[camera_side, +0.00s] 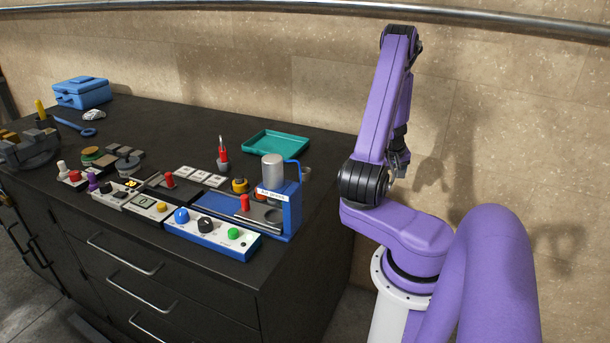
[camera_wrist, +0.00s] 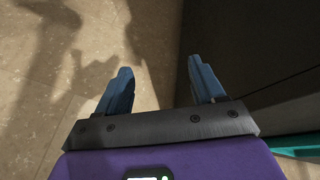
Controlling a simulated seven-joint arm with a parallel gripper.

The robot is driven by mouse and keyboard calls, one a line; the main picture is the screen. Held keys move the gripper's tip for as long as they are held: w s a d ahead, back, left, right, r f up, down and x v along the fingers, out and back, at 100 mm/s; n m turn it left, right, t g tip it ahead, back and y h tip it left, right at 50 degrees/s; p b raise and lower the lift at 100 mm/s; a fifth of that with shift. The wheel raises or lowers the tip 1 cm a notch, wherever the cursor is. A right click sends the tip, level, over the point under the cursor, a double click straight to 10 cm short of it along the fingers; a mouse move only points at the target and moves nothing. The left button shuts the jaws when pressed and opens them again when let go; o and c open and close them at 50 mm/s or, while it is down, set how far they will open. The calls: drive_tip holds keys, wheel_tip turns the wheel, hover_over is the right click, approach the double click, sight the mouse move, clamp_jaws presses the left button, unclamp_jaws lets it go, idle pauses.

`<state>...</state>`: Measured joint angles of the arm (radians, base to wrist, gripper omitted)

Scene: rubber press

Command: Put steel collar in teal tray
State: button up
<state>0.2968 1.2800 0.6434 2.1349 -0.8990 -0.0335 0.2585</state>
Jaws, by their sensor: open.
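The teal tray (camera_side: 276,143) lies at the back right of the dark bench in the side view and looks empty. A strip of its teal edge (camera_wrist: 299,146) shows at the lower right of the wrist view. I cannot clearly make out the steel collar; a small grey round piece (camera_side: 306,173) right of the blue press may be it, partly hidden by the press. My gripper (camera_wrist: 160,66) is open and empty, its two blue fingers apart. It hangs beyond the right end of the bench, away from the tray.
The blue press (camera_side: 289,209) with a grey cylinder stands at the bench's right front. A control box (camera_side: 212,239) is before it. Left are several small parts, a vise (camera_side: 30,145) and a blue toolbox (camera_side: 82,92). The bench around the tray is mostly clear.

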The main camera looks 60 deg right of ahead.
drive_tip(key=w+r+m+g, duration=0.2)
drive_tip(key=w+r+m, duration=0.4)
drive_tip(key=w+r, duration=0.45)
drive_tip(key=w+a+r+m+t+y, duration=0.1)
drive_tip(key=w+a+r+m+y, duration=0.1)
drive_tip(key=w+a+r, duration=0.35)
drive_tip(key=w+a+r+m+t+y, duration=0.1)
drive_tip(key=w+a+r+m+y, duration=0.15)
drive_tip(key=w+a, duration=0.5)
hover_over(305, 169)
drive_tip(key=s+a, duration=0.1)
drive_tip(key=a, duration=0.1)
drive_tip(key=shift+n, duration=0.35)
wheel_tip(305, 169, down, 11)
drive_tip(key=shift+d+r, duration=0.15)
drive_tip(key=shift+w+d+f, duration=0.1)
drive_tip(key=shift+w+f, duration=0.05)
drive_tip(key=shift+f, duration=2.7)
drive_tip(key=shift+r, duration=0.1)
drive_tip(key=c, duration=1.2)
